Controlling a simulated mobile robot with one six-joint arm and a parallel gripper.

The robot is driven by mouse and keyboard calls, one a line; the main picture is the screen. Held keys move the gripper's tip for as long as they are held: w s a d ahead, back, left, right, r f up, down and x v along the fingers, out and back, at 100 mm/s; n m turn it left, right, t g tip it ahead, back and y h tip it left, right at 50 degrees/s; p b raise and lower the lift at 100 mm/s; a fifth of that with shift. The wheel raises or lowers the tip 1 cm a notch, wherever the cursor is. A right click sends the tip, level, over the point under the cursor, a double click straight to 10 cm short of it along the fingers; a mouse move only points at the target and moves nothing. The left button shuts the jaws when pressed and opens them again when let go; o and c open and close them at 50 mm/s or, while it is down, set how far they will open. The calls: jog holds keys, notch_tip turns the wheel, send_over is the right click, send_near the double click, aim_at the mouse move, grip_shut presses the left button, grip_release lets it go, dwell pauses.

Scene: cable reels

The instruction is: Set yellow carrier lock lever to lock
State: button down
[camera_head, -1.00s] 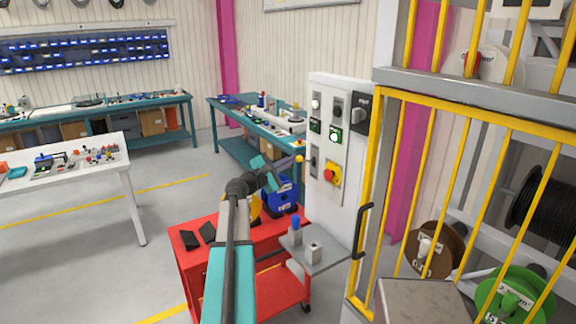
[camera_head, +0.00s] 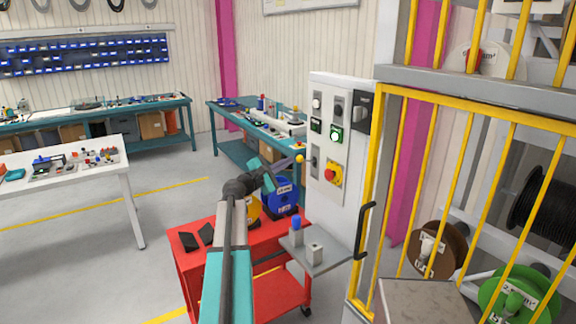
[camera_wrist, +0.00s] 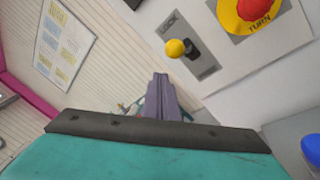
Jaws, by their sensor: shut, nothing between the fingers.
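The carrier lock lever has a yellow ball knob (camera_wrist: 175,48) on a short black stem. It stands out from a grey plate (camera_wrist: 207,68) on the white cabinet. A "LOCK" label is at the plate's upper end; the label at the other end is too small to read. I cannot tell for sure which setting the lever is at. The knob also shows in the head view (camera_head: 299,159), at the cabinet's left side. My gripper (camera_wrist: 160,80) is shut and empty, with its tips just below the knob in the wrist view, seemingly apart from it.
A red and yellow turn knob (camera_head: 332,174) sits right of the lever. Below, a grey shelf (camera_head: 330,262) juts from the cabinet, and a red cart (camera_head: 235,262) carries reels, including a blue one (camera_head: 284,199). A yellow barred cage (camera_head: 456,190) stands at right.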

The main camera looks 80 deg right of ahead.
jog(key=w+a+r+b, duration=0.2)
jog(key=w+a+b, duration=0.1)
jog(key=w+a, duration=0.3)
jog(key=shift+a, duration=0.6)
dwell(0.5)
